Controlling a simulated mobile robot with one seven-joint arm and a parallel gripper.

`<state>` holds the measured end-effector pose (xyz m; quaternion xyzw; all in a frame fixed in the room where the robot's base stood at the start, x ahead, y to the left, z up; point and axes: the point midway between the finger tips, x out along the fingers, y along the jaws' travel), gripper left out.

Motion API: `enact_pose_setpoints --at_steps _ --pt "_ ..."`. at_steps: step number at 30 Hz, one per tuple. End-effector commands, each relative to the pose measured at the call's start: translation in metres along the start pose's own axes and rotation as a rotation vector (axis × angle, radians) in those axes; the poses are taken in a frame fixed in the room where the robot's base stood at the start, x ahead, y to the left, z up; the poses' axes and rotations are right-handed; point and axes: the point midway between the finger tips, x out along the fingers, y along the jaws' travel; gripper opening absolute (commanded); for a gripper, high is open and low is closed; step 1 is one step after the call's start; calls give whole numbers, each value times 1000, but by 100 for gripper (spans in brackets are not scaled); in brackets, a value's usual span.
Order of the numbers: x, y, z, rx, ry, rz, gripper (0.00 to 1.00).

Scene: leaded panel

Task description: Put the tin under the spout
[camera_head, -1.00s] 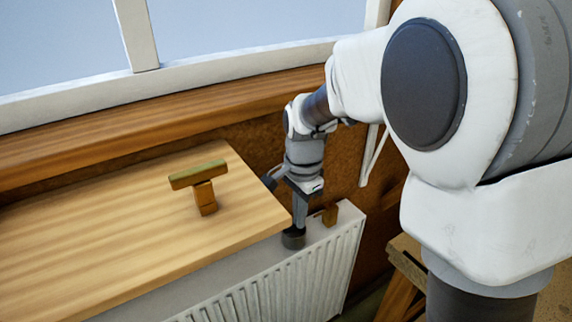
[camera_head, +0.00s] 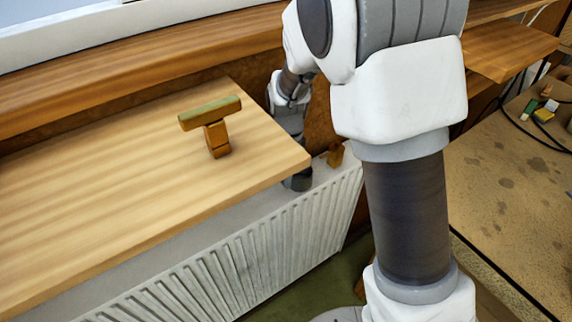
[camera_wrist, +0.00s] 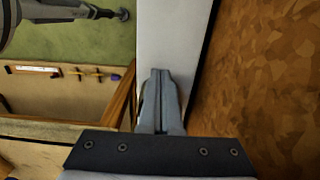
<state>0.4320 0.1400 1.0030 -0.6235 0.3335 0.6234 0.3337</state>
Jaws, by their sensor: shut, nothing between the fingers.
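My gripper (camera_wrist: 160,75) is shut and empty in the wrist view, its fingers over a white ledge (camera_wrist: 166,35). In the head view my gripper is small and partly hidden behind the wooden board's corner and my arm. A short dark round piece (camera_head: 299,180) shows right by it, at the board's corner above the radiator. I cannot tell whether this is the tin or whether the fingers touch it. I can make out no spout for certain in either view.
A pale wooden board (camera_head: 90,205) carries a T-shaped wooden piece with a greenish top (camera_head: 214,125). Below it is a white ribbed radiator (camera_head: 240,265) with a small brown block (camera_head: 335,155) on top. At right, a stained bench (camera_head: 505,190) holds small coloured blocks (camera_head: 543,115) and a cable.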

Motion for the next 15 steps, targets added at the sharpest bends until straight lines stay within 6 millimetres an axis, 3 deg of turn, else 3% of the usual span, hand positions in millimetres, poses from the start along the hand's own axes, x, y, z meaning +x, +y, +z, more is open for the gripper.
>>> enact_pose_setpoints --at_steps 6,15 --pt "16 0 0 0 -1 1 0" --pt "16 0 0 0 0 0 0"
